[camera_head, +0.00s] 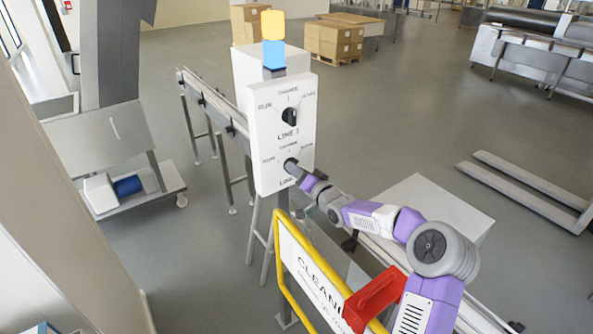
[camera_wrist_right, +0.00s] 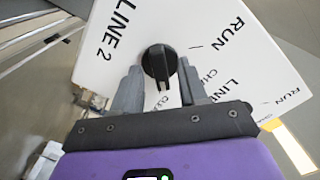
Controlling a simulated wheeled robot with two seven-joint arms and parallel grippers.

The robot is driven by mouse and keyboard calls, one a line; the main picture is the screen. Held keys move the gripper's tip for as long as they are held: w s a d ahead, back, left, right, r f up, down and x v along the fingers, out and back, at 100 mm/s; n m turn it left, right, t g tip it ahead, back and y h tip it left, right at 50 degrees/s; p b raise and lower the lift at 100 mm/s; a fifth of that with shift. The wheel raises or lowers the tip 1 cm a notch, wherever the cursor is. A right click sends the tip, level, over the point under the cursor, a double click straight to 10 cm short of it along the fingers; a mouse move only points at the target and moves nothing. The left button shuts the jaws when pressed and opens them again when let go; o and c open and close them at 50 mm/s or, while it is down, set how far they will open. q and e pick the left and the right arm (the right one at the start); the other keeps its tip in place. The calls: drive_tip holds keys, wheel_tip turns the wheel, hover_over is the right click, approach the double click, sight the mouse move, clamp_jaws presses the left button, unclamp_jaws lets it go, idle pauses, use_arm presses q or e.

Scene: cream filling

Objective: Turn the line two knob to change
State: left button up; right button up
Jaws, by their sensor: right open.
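The white control panel (camera_head: 283,140) stands on a post and carries two round black knobs. The lower, line two knob (camera_head: 290,163) is partly covered by my right gripper (camera_head: 299,172) in the head view. In the right wrist view the line two knob (camera_wrist_right: 160,62) is close, with "LINE 2" printed beside it. My right gripper (camera_wrist_right: 161,78) is open, a finger on either side of the knob; I cannot tell if they touch it. The knob's narrow ridge runs roughly downward in this view; the setting it marks is unclear. My left gripper is not in view.
The upper knob (camera_head: 289,117) sits just above on the same panel. A yellow-framed cleaning sign (camera_head: 297,268) with a red part (camera_head: 375,298) stands near my right arm. A conveyor (camera_head: 215,100) runs behind the panel. Stacked boxes (camera_head: 335,40) stand farther back on open floor.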

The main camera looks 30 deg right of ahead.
drive_tip(key=shift+w, duration=0.25)
clamp_jaws()
drive_tip(key=n+b, duration=0.6)
drive_tip(key=n, duration=0.2)
drive_tip(key=shift+n, duration=0.4)
idle(0.3)
idle(0.5)
unclamp_jaws()
